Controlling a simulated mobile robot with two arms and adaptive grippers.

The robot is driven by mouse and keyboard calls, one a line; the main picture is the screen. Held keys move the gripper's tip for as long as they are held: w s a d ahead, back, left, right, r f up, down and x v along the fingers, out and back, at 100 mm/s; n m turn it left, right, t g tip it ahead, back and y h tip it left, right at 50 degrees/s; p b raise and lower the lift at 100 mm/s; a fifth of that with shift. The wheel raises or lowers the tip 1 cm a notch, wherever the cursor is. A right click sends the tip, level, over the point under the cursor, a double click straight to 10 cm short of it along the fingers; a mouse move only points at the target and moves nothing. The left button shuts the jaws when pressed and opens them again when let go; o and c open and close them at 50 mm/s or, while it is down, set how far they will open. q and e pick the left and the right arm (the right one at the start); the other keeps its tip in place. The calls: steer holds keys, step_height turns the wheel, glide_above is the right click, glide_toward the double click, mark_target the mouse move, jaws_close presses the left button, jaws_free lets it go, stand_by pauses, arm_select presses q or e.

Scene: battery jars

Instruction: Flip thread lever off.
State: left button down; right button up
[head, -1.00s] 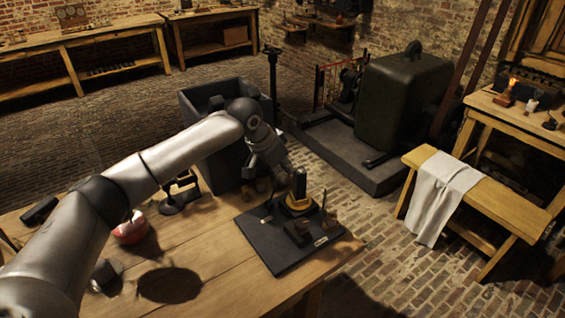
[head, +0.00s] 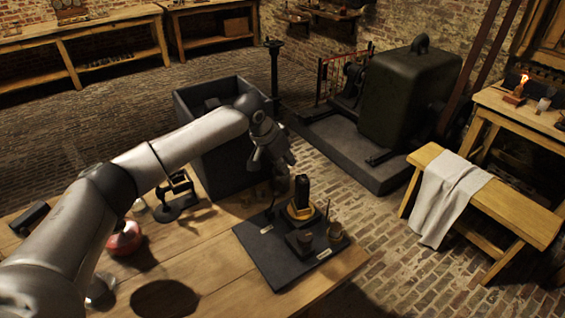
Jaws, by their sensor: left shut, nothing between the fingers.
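A dark board (head: 262,252) lies on the wooden table's right part. My left gripper (head: 284,166) is shut and empty. It hangs above and behind the board's far edge in the picture, apart from the upright piece. My right gripper is not in view.
A grey open box (head: 205,150) stands behind the table. A black stand (head: 178,197) and a red round object (head: 124,238) are on the table (head: 215,290) under and beside my left arm. A bench with a cloth (head: 445,195) stands right, apart from the table.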

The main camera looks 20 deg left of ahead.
arm_select(q)
steer(key=x, duration=0.7)
steer(key=s+p, duration=0.1)
steer(key=s+a+p, duration=0.1)
steer(key=s+p, duration=0.1)
steer(key=shift+s+a+f, duration=0.2)
steer(key=shift+a+f, duration=0.1)
steer(key=shift+a, duration=0.1)
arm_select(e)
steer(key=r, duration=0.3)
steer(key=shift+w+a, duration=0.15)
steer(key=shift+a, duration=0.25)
arm_select(q)
steer(key=shift+s, duration=0.1)
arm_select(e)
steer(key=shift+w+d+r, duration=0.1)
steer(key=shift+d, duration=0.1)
arm_select(q)
steer(key=shift+a, duration=0.15)
steer(key=shift+s+a+r+t+h, duration=0.1)
steer(key=shift+s+r+t+h, duration=0.1)
steer(key=shift+t+h, duration=0.1)
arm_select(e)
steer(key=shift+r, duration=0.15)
